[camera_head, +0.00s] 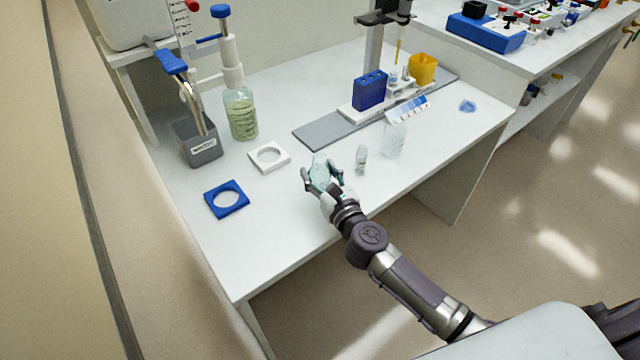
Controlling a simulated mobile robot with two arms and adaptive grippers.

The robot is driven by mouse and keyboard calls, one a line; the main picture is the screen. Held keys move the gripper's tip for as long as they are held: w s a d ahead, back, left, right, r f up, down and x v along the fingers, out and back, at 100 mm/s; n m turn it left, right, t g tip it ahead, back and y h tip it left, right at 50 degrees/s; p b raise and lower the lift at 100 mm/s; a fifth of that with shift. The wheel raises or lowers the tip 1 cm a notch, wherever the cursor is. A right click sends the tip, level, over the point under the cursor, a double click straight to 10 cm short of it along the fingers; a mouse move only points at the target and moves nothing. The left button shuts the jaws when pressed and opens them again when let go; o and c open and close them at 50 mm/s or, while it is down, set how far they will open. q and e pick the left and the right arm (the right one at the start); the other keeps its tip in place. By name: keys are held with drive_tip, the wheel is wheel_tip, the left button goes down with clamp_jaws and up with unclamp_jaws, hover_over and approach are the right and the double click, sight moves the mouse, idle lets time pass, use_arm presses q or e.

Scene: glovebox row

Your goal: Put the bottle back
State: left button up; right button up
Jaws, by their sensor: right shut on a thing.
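My right gripper (322,177) is above the front middle of the white bench. It is shut on a small pale green, see-through bottle (320,167); the fingers cover part of it, and I cannot tell if it touches the bench. A white square holder with a round hole (256,164) lies empty to its left. A blue square holder with a round hole (213,207) lies empty farther left and nearer the front. A large bottle of pale green liquid with a dispenser top (241,118) stands behind the white holder. My left gripper is not in view.
A small clear vial (361,158) and a clear container (394,142) stand right of my right gripper. A grey tool holder (199,146) stands at left. A grey board (320,134) with a blue rack (369,92) lies behind.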

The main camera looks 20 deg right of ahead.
sight(320, 182)
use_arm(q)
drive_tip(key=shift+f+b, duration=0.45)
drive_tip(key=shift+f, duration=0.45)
use_arm(e)
drive_tip(key=shift+f, duration=1.3)
drive_tip(key=shift+f, duration=0.2)
drive_tip(key=o, duration=1.3)
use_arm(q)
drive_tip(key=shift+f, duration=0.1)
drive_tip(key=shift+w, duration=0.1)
use_arm(e)
drive_tip(key=shift+r, duration=0.2)
